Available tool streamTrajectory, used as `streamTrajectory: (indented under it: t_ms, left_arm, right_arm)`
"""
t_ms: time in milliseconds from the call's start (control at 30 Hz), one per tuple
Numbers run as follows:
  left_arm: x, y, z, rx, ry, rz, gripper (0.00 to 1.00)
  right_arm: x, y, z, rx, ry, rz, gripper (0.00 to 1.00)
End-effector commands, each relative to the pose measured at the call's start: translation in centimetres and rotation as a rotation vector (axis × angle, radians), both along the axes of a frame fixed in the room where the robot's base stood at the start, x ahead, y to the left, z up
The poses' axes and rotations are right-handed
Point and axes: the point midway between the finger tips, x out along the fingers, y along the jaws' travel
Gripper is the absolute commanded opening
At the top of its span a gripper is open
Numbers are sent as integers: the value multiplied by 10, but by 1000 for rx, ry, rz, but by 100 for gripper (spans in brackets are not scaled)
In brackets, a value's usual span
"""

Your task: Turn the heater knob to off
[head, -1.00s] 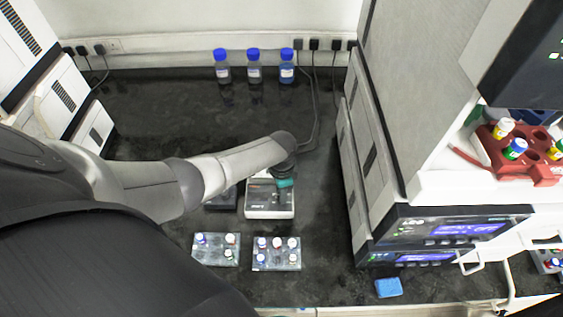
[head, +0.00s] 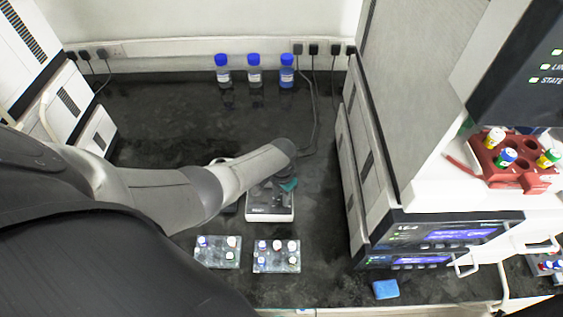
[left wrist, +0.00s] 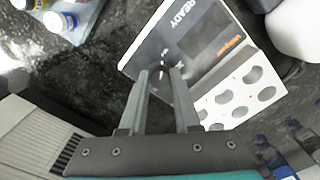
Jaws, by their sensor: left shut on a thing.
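The heater is a small white box (head: 270,214) on the dark bench, partly hidden by my left arm in the head view. In the left wrist view its dark front panel (left wrist: 195,32) bears the word READY and an orange strip, and its white top (left wrist: 240,97) has several round holes. The heater knob (left wrist: 163,70) is a dark round dial with a pale mark on that panel. My left gripper (head: 286,185) reaches down over the heater. In the left wrist view its fingers (left wrist: 158,76) are shut on the knob, partly covering it. My right gripper is out of view.
Two clear vial racks (head: 218,252) (head: 277,258) stand in front of the heater. Three blue-capped bottles (head: 254,73) stand at the back wall. A stacked instrument (head: 430,240) bounds the right, with a blue sponge (head: 385,289) in front. The bench behind the heater is clear.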

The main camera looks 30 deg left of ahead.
Motion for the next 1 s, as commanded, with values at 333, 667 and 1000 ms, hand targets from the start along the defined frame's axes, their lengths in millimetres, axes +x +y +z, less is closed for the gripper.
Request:
streamTrajectory:
  t_ms: [333,667,1000]
  left_arm:
    - [0,1,0,1,2,6,0]
    - [0,0,0,0,0,3,61]
    - [0,0,8,0,-1,2,61]
  right_arm:
    - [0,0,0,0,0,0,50]
    - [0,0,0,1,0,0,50]
    - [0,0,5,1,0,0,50]
